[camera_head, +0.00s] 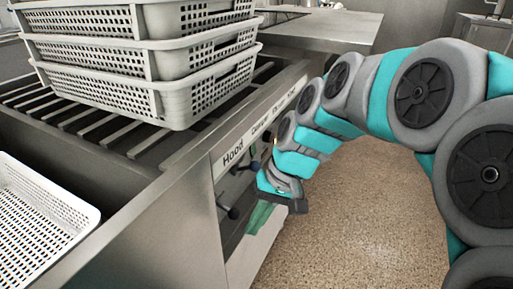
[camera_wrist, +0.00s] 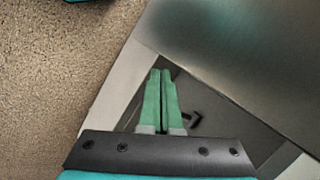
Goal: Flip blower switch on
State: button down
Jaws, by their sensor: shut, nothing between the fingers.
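A control panel (camera_head: 224,190) is set in the steel counter's front, with a label strip (camera_head: 262,124) above it. "Hood" is legible on the strip; the words farther along are small and blurred. Dark knobs or levers (camera_head: 233,213) stick out below "Hood". In the wrist view, the fingers (camera_wrist: 161,75) are pressed together and empty, over the dark recessed panel. A black bent lever (camera_wrist: 193,118) shows just right of them, apart in the picture. I cannot tell which control is the blower switch; my arm hides part of the panel.
Stacked perforated white baskets (camera_head: 150,60) stand on the slatted counter top above the panel. Another white basket (camera_head: 45,215) is at the lower left. A steel table (camera_head: 330,28) stands behind. The speckled floor (camera_head: 350,230) right of the counter is clear.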

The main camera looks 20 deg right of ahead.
jog(key=w+d+r+m+t+y+b, duration=0.1)
jog(key=w+d+t, duration=0.15)
jog(key=w, duration=0.35)
jog(key=w+d+r+m+t+y, duration=0.1)
jog(key=w+d+m+y, duration=0.1)
jog(key=w+d, duration=0.35)
jog(key=w+d+r+m+t+b, duration=0.1)
jog(key=w+d+m+t, duration=0.2)
jog(key=w+d, duration=0.6)
jog(key=d, duration=0.2)
jog(key=shift+d+r+t, duration=0.2)
jog(key=shift+d+t, duration=0.15)
jog(key=shift+w, duration=0.1)
send_near(255, 153)
notch_tip(255, 153, down, 3)
jog(key=w+a, duration=0.1)
jog(key=a, duration=0.1)
jog(key=w+a, duration=0.1)
jog(key=w, duration=0.1)
jog(key=shift+w+a+f+p, duration=0.2)
jog(key=shift+w+a+p, duration=0.1)
jog(key=shift+a, duration=0.1)
